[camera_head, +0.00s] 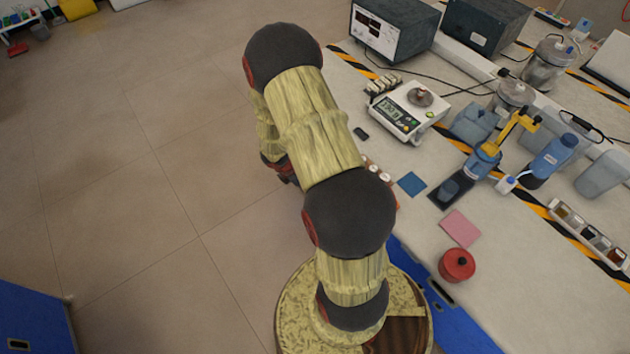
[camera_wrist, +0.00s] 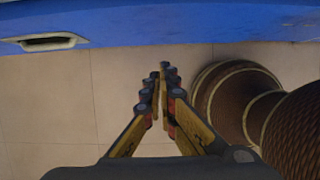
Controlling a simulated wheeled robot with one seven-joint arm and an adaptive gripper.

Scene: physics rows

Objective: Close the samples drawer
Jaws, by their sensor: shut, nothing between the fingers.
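A blue drawer front with a pale-rimmed handle slot (camera_wrist: 48,42) runs across the top of the wrist view. In the head view, a blue front (camera_head: 459,320) with a dark slot shows below the counter's near edge, beside my base. No label is readable, so I cannot tell whether this is the samples drawer or how far it stands out. My gripper (camera_wrist: 160,72) is shut and empty, its fingertips together over the floor, apart from the blue front in the picture and right of the slot. In the head view my arm hides most of it.
The counter (camera_head: 520,300) carries a scale (camera_head: 408,110), a red pot (camera_head: 457,264), a pink card (camera_head: 460,228), a blue bottle (camera_head: 552,160) and a sample rack (camera_head: 590,233). Another blue cabinet (camera_head: 35,322) stands at lower left. The tiled floor (camera_head: 130,160) between is clear.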

